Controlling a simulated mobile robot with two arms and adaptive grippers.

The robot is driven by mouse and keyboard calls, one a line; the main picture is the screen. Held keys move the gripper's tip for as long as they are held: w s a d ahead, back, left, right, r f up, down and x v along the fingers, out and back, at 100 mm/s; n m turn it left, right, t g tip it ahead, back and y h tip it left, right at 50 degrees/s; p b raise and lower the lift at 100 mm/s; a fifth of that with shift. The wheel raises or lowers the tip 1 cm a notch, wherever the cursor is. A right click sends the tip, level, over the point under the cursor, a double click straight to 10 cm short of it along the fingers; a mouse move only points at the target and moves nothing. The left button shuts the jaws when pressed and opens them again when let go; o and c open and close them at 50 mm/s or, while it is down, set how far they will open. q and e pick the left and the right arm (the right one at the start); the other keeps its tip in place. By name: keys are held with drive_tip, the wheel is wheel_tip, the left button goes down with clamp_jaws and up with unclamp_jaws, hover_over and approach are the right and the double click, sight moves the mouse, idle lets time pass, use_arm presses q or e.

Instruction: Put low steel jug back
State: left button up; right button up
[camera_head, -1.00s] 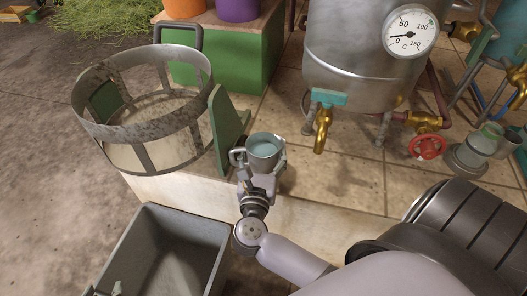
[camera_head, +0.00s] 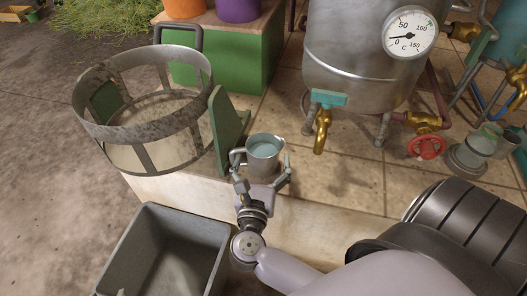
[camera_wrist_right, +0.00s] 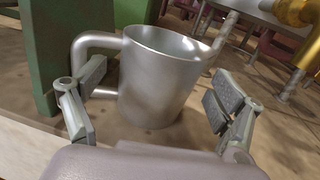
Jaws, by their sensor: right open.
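My right gripper (camera_head: 262,172) is open at the jug's near side. In the right wrist view its fingers (camera_wrist_right: 158,108) are spread to either side of the jug, the left one close to the handle. My left gripper is not in view.
A round mesh basket (camera_head: 150,125) and green bracket (camera_head: 228,130) stand left of the jug. A steel still (camera_head: 362,60) with a brass tap (camera_head: 322,130) stands behind right. A grey bin (camera_head: 150,222) sits below the ledge.

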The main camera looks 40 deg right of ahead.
drive_tip(key=v, duration=0.9)
drive_tip(key=w+a+r+n+t+y, duration=0.5)
drive_tip(key=a+r+n+t+y, duration=0.35)
drive_tip(key=n, duration=0.75)
drive_tip(key=a+n+g+y, duration=0.45)
drive_tip(key=n+y, duration=0.65)
drive_tip(key=n, duration=0.5)
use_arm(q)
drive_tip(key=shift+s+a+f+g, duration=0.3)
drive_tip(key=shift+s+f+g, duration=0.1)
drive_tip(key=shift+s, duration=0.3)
use_arm(e)
drive_tip(key=s+d+f+n+g+h, duration=0.3)
drive_tip(key=d+f+n+g, duration=0.2)
drive_tip(key=f+n, duration=0.2)
drive_tip(key=s+d+f+n+g+h, duration=0.3)
drive_tip(key=d+f+n, duration=0.3)
drive_tip(key=f, duration=0.3)
drive_tip(key=shift+s+f+n+g, duration=0.2)
drive_tip(key=shift+s+n+g, duration=0.4)
drive_tip(key=shift+s+g, duration=0.3)
